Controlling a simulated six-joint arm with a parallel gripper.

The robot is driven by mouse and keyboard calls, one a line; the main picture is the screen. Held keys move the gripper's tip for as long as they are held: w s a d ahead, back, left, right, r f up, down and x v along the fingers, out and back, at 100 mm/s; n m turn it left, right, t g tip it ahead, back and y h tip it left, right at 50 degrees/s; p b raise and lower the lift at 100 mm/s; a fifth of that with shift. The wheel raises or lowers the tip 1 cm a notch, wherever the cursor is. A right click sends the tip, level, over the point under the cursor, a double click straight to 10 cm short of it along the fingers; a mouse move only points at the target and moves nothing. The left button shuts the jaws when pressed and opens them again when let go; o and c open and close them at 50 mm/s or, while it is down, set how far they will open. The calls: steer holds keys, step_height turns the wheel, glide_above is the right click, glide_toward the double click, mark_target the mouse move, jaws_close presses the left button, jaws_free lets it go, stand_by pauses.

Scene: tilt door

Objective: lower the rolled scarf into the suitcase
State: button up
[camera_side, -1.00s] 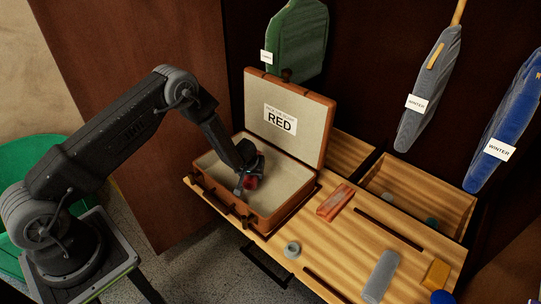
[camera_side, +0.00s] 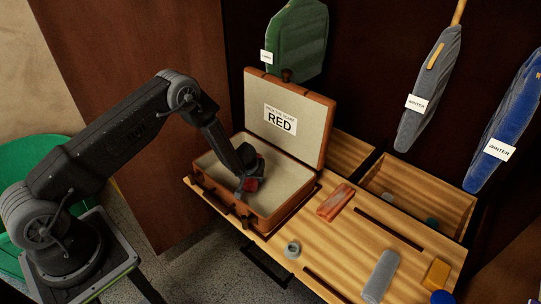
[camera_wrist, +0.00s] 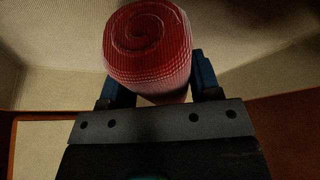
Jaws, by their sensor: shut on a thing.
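The open suitcase (camera_side: 268,222) is brown with a pale lining and stands on the wooden top. Its lid is up, with a card reading "RED". The rolled scarf (camera_wrist: 148,45) is red, with its spiral end facing the wrist camera. My gripper (camera_side: 250,184) is shut on the scarf, a finger on each side, inside the suitcase's opening. In the side view my gripper hides most of the scarf (camera_side: 253,185). I cannot tell whether the scarf touches the suitcase floor.
A red folded item (camera_side: 335,202), a grey ring-shaped item (camera_side: 292,250), a grey strip (camera_side: 381,275) and a yellow block (camera_side: 436,274) lie on the wooden top. An open drawer compartment (camera_side: 420,205) is behind. Garment bags hang at the back.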

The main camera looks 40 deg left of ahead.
steer(key=shift+f, duration=0.7)
stand_by(0.3)
steer(key=o, duration=1.1)
